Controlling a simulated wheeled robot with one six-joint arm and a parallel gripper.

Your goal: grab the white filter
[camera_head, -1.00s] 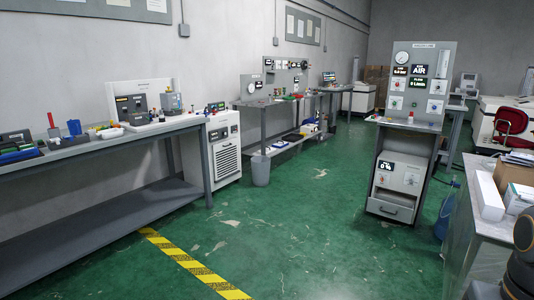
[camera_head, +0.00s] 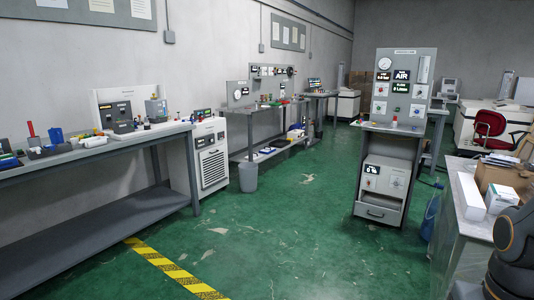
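I cannot make out a white filter for certain in this view. Small items too tiny to name stand on the ledge of the grey air panel stand (camera_head: 398,88), right of centre. More small items lie on the left workbench (camera_head: 90,150) and on the bench along the wall behind it. Part of my own arm shows at the lower right edge, but my gripper is not in view.
Green floor is open in the middle, with a yellow-black stripe (camera_head: 170,268) at lower left. A grey bin (camera_head: 248,178) stands by the wall bench. A light counter (camera_head: 455,225) with a white box (camera_head: 469,196) and a cardboard box (camera_head: 500,176) is close on the right.

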